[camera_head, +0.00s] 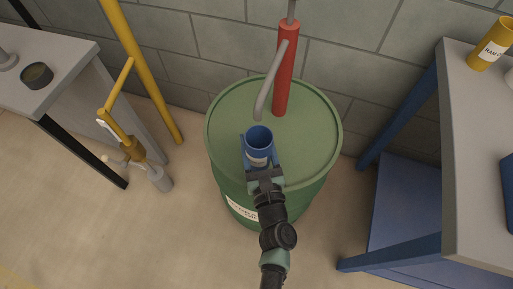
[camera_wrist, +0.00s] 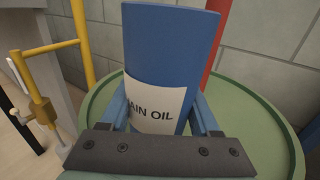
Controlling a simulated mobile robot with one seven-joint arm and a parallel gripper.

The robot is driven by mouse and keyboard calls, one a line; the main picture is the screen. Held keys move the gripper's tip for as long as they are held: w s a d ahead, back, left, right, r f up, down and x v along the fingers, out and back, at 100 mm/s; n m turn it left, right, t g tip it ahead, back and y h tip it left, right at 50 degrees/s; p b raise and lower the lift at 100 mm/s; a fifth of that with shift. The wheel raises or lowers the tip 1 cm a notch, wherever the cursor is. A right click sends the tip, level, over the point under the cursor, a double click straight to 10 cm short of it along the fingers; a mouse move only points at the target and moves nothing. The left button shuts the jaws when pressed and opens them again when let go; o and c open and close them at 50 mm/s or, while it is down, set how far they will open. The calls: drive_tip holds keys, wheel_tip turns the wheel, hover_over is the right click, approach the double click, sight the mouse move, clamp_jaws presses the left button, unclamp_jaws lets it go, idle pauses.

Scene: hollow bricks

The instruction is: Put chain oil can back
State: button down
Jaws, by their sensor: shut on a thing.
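The chain oil can (camera_head: 258,137) is a blue, open-topped cylinder over the green drum's lid. In the wrist view the can (camera_wrist: 172,42) fills the middle, its white label reading "AIN OIL", with the start hidden. My gripper (camera_head: 260,164) is shut on the can, with a blue finger on each side of it in the wrist view (camera_wrist: 163,118). The can looks roughly upright. I cannot tell whether its base touches the lid. The grey spout (camera_head: 268,85) of the red pump (camera_head: 286,68) ends just behind the can's mouth in the head view.
The green drum (camera_head: 225,112) stands against the block wall. A grey bench (camera_head: 70,45) at left holds a dark round tin (camera_head: 37,76). A yellow pipe (camera_head: 138,65) with a valve rises between them. The right table (camera_head: 480,130) has blue legs and bears a yellow labelled can (camera_head: 490,45).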

drive_tip(key=shift+f+b, duration=0.85)
drive_tip(key=shift+f, duration=0.85)
drive_tip(key=shift+f, duration=0.1)
drive_tip(key=shift+f+b, duration=0.15)
drive_tip(key=shift+b, duration=0.15)
drive_tip(key=shift+c, duration=0.6)
unclamp_jaws()
drive_tip(key=shift+r, duration=0.2)
drive_tip(key=shift+s+r+p, duration=0.1)
drive_tip(key=shift+s+p, duration=0.05)
drive_tip(key=shift+p, duration=0.25)
drive_tip(key=p+v, duration=0.1)
drive_tip(key=v, duration=1)
drive_tip(key=shift+s, duration=0.35)
drive_tip(key=shift+d, duration=0.1)
